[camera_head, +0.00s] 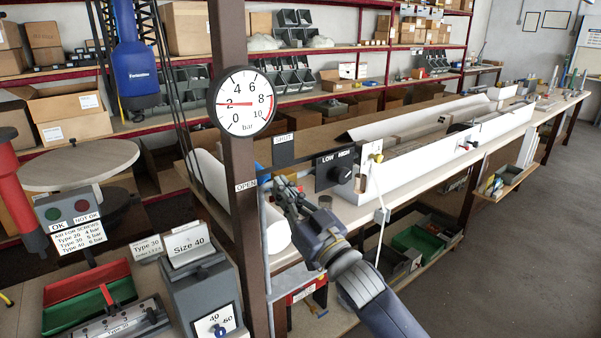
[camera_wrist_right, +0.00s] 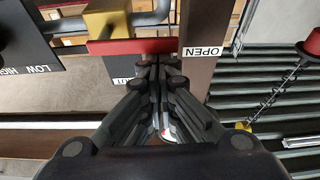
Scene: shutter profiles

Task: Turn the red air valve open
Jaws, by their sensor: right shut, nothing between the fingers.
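The red air valve handle (camera_wrist_right: 135,46) lies crosswise in the right wrist view, under a yellow valve body (camera_wrist_right: 106,22) on a grey pipe. In the head view it is hidden behind my right gripper (camera_head: 280,188). In the wrist view my right gripper (camera_wrist_right: 158,62) is shut and empty, its fingertips at the handle's right part; I cannot tell if they touch. The OPEN label (camera_head: 246,185) is on the brown post, also in the wrist view (camera_wrist_right: 203,51), upside down. The SHUT label (camera_head: 283,150) is up and right of the gripper. My left gripper is not in view.
A pressure gauge (camera_head: 241,103) on the post (camera_head: 240,220) has its needle near 2. A black LOW/HIGH switch box (camera_head: 336,170) stands right of the valve area. A white roll (camera_head: 215,185) lies behind the post. The aisle floor (camera_head: 520,220) at right is clear.

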